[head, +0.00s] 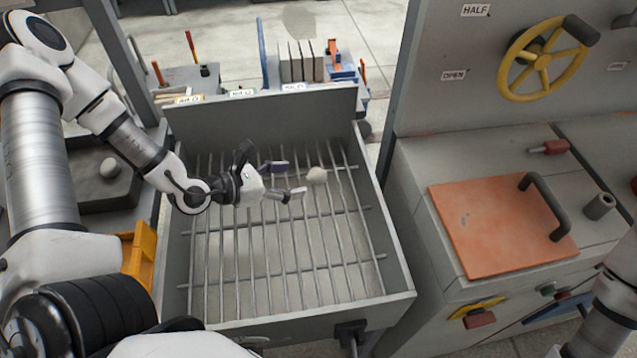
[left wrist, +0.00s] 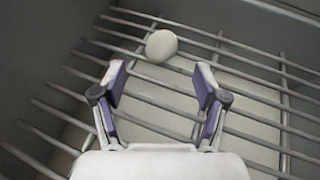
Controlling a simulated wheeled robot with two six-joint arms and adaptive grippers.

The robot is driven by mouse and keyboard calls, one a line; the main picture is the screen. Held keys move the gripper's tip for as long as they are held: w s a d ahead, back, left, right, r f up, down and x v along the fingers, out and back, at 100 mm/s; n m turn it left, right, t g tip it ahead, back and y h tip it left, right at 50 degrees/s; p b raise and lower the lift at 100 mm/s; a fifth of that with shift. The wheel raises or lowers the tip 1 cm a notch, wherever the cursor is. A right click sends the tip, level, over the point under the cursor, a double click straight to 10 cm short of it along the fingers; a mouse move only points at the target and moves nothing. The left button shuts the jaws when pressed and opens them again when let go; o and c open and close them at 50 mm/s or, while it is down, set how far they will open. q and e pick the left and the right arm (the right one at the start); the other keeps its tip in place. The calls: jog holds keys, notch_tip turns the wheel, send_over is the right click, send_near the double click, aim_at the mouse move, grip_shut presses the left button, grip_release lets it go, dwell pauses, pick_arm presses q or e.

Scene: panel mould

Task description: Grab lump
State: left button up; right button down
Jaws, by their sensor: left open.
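A small pale lump (head: 317,175) rests on the metal bars of a grate (head: 290,245) inside a grey open box. My left gripper (head: 288,180) is open and reaches in from the left, above the grate, with its fingertips just short of the lump. In the left wrist view the lump (left wrist: 161,45) lies beyond the open fingertips (left wrist: 160,82), roughly midway between them and slightly left. Nothing is between the fingers. My right gripper is not in view; only part of my right arm shows at the right edge.
Grey box walls (head: 265,115) surround the grate. At right stands a cabinet with an orange plate (head: 500,225) with a dark handle and a yellow handwheel (head: 543,58). Another pale lump (head: 110,168) sits on a dark surface at left. A tool rack (head: 300,62) stands behind.

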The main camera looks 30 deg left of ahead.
aim_at(309, 176)
pick_arm(q)
jog(key=shift+w+d+f, duration=0.2)
jog(key=shift+w+f, duration=0.1)
jog(key=shift+w, duration=0.15)
jog(key=shift+w+d+f+b, duration=0.1)
jog(key=shift+w+d+b, duration=0.25)
jog(key=shift+w+d, duration=0.25)
jog(key=x, duration=0.5)
jog(key=shift+d+r, duration=0.1)
jog(key=shift+r, duration=0.15)
jog(key=shift+s, duration=0.15)
jog(key=c, duration=1.3)
